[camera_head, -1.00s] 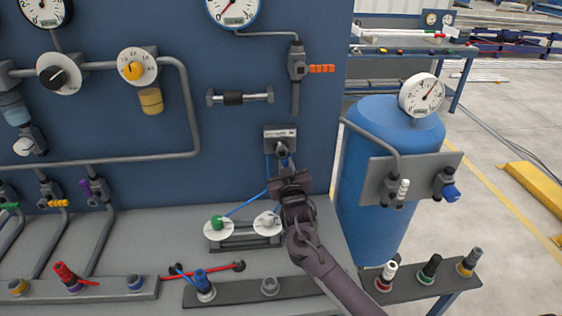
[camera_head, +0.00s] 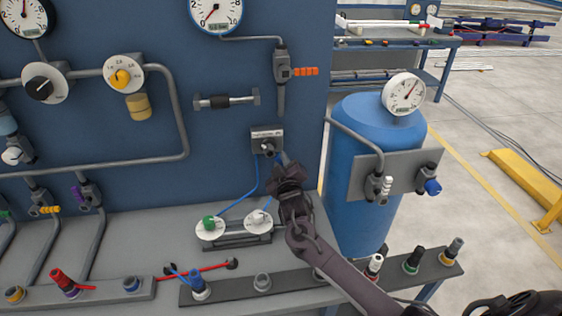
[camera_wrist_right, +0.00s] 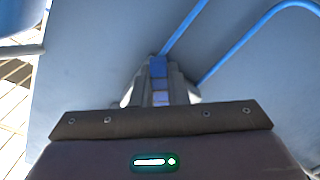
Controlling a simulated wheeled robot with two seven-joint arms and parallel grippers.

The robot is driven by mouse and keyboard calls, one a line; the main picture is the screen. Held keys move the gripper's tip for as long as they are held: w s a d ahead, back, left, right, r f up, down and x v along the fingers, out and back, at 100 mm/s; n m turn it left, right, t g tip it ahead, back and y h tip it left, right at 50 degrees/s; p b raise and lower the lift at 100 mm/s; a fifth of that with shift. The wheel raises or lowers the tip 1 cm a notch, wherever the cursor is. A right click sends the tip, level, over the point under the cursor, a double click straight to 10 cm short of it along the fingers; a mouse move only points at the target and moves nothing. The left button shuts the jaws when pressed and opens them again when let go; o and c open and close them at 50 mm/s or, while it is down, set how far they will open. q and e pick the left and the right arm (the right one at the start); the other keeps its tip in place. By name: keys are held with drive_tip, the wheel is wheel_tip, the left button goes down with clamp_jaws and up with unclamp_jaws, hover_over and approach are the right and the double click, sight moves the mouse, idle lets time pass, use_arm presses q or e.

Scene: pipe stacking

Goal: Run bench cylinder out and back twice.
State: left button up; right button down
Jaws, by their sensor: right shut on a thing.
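The bench cylinder (camera_head: 237,241) lies on the grey bench top against the blue panel. It has two white round dials on top, one with a green knob (camera_head: 209,222) and one with a white knob (camera_head: 257,217). Blue hoses run from it up to a small grey valve (camera_head: 267,132) on the panel. My right gripper (camera_head: 280,163) is just below and right of the valve, shut on what looks like its lever, mostly hidden by the jaws. In the right wrist view the closed fingers (camera_wrist_right: 160,85) have blue between them. My left gripper is out of view.
A blue tank (camera_head: 355,190) with a gauge (camera_head: 403,93) stands right of the bench. Coloured connectors sit on a dark front rail (camera_head: 325,284). Pipes and dials fill the panel at left. Open floor lies at right.

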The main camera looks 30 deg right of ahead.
drive_tip(key=c, duration=1.4)
unclamp_jaws()
drive_tip(key=shift+c, duration=0.2)
drive_tip(key=shift+s, duration=0.1)
drive_tip(key=b+v, duration=0.1)
drive_tip(key=v, duration=0.6)
drive_tip(key=shift+s+b, duration=0.3)
drive_tip(key=shift+s, duration=0.05)
drive_tip(key=shift+a, duration=0.1)
